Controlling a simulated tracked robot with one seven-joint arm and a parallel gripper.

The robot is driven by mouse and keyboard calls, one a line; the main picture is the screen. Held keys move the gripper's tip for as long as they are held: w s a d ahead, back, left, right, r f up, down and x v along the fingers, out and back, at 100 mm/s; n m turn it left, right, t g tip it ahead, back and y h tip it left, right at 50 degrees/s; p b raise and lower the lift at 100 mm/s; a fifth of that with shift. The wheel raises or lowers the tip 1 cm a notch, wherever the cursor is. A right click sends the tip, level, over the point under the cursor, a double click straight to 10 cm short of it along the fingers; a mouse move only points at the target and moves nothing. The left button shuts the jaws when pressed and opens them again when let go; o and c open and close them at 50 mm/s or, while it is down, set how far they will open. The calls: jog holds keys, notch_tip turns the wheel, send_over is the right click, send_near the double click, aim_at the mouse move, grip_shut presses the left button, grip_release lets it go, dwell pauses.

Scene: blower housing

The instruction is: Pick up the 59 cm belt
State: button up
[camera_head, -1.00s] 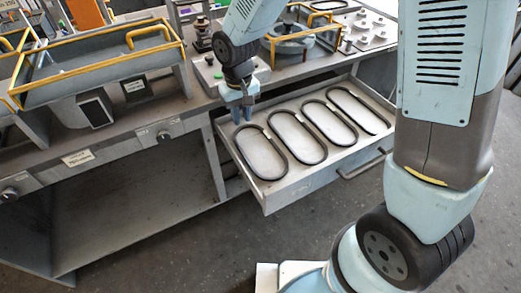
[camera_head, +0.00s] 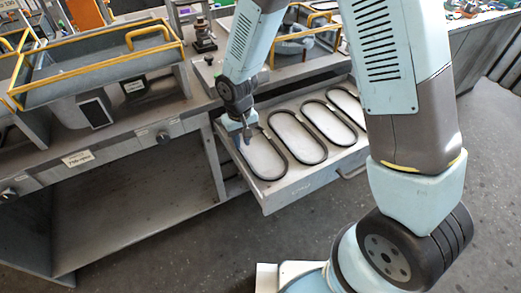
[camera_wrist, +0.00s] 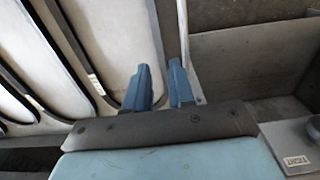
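Several black oval belts lie flat side by side in an open drawer (camera_head: 318,181). The leftmost belt (camera_head: 268,179) is nearest my gripper (camera_head: 246,137), and a second belt (camera_head: 313,163) lies to its right. Small pale tags show on belts in the wrist view, but none is legible, so I cannot tell which is 59 cm. In the wrist view my gripper (camera_wrist: 160,82) has its two blue fingers apart. A dark belt edge (camera_wrist: 154,32) runs down toward the gap between them. Whether it lies between the fingertips or below them is unclear.
The drawer's side wall (camera_wrist: 187,40) is close beside the fingers in the wrist view. A workbench with a yellow-railed tray (camera_head: 95,65) stands to the left. Fixtures and a second yellow-railed tray (camera_head: 300,45) stand behind the drawer. My arm hides the drawer's right end.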

aim_at(243, 154)
jog(key=shift+f, duration=2.05)
jog(key=shift+c, duration=0.2)
grip_shut()
